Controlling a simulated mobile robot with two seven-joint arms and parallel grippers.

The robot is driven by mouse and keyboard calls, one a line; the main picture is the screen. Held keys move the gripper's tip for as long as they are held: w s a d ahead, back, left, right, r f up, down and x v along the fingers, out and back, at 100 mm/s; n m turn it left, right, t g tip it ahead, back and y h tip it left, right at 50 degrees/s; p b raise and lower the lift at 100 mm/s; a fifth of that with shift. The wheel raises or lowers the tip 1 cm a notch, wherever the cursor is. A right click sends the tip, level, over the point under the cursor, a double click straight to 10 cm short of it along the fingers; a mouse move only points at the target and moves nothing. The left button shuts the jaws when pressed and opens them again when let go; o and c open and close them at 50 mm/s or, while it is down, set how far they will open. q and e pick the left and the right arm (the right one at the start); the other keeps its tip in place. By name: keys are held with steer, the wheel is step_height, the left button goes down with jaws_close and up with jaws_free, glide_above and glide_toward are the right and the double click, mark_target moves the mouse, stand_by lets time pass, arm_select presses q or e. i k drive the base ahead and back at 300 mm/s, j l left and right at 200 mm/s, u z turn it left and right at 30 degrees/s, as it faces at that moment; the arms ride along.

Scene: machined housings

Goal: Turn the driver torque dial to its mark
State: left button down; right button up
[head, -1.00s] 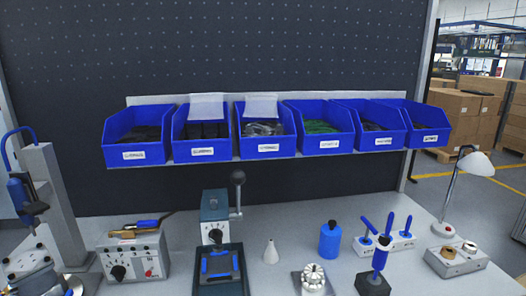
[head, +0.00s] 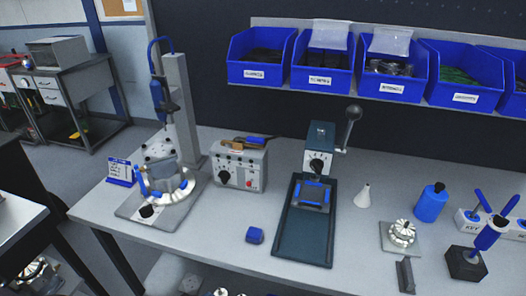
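A grey control box (head: 240,166) stands on the bench right of the driver stand. It has a black dial (head: 225,178) with small markings around it at its lower left and a red button (head: 250,184) at its right. The dial's pointer angle and its mark are too small to read. A blue and black driver (head: 158,97) hangs on the grey column (head: 180,110) of the stand. A second dark dial (head: 316,166) is on the front of the lever press (head: 320,140). Neither of my grippers shows in the head view.
A round metal housing (head: 165,180) sits in a fixture left of the control box. Blue bins (head: 325,75) hang above. A white cone (head: 362,196) and blue bottle (head: 430,205) stand right. The bench's front left is mostly clear.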

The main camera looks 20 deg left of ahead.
mark_target(225, 176)
steer(key=k+j+u, duration=0.15)
steer(key=j, duration=0.65)
steer(key=j+u, duration=0.15)
steer(key=j, duration=0.6)
steer(key=k, duration=0.05)
